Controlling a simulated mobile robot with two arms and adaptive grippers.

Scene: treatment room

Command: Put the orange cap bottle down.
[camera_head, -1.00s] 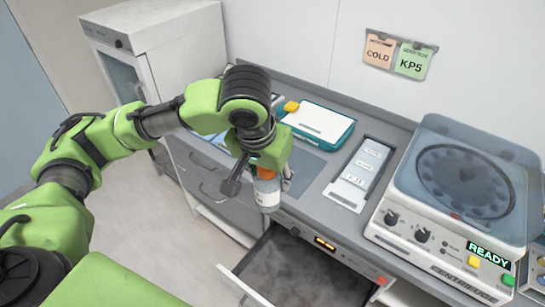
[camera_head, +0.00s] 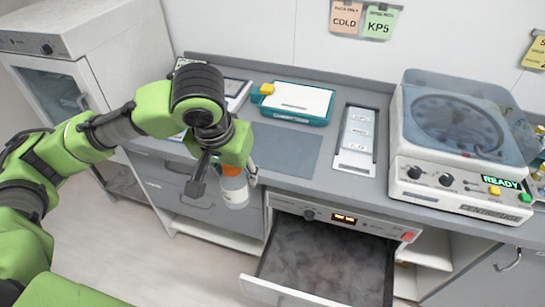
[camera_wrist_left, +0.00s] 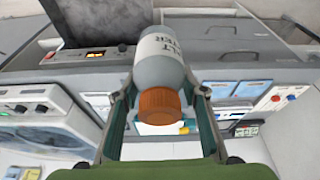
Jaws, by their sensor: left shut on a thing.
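The orange cap bottle (camera_head: 234,190) is a pale bottle with an orange cap and a printed label. My left gripper (camera_head: 226,172) is shut on it near the cap and holds it in the air in front of the counter's front edge, above the floor. In the left wrist view the bottle (camera_wrist_left: 163,62) lies between the two fingers, with its orange cap (camera_wrist_left: 159,105) toward the camera. My right gripper is in neither current view.
A dark grey mat (camera_head: 285,148) lies bare on the counter. Behind it is a teal-edged case (camera_head: 293,117); to the right are a labelled tray (camera_head: 356,142) and a centrifuge (camera_head: 455,150). An open drawer (camera_head: 325,262) juts out below.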

